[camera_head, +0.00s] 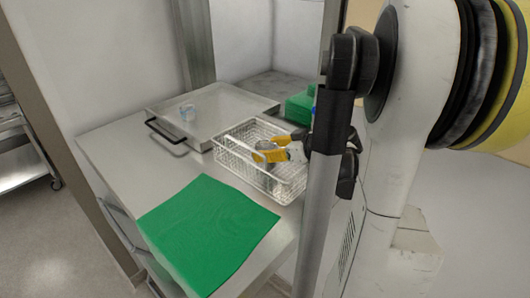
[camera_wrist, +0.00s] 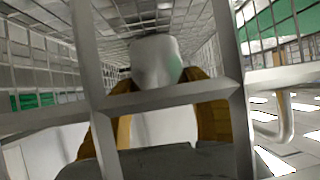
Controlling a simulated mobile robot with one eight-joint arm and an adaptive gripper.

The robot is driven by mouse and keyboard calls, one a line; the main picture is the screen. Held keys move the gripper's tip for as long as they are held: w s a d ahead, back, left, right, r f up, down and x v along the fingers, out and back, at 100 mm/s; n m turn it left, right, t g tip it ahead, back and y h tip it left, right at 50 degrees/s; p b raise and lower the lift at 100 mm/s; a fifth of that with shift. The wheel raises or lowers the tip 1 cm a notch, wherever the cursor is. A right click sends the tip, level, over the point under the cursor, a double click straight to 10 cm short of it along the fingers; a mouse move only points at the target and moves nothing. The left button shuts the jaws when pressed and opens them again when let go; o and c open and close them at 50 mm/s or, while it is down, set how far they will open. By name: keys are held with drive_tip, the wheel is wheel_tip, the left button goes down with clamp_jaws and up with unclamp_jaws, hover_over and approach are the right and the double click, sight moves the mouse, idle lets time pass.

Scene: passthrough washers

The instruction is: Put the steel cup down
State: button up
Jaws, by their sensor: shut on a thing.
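The steel cup (camera_head: 266,146) is in the wire basket (camera_head: 231,163), toward the basket's right part in the head view. My gripper (camera_head: 271,154), with yellow fingers, is shut on the cup. In the wrist view the cup (camera_wrist: 155,62) is a pale grey rounded shape between the yellow fingers, behind basket wires that cross close to the lens. The cup's lower part is hidden by the fingers and the mesh, so I cannot tell whether it touches the basket floor.
The basket stands on a steel table. A green cloth (camera_head: 208,229) lies in front of it. A green box (camera_head: 299,105) is at the back right. Basket walls surround my gripper closely.

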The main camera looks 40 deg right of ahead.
drive_tip(key=shift+f, duration=0.1)
drive_tip(key=shift+f, duration=0.15)
drive_tip(key=o, duration=1.2)
drive_tip(key=shift+r, duration=0.2)
drive_tip(key=p+v, duration=0.2)
drive_tip(key=v, duration=1)
drive_tip(key=shift+p, duration=0.3)
drive_tip(key=shift+s+f, duration=0.1)
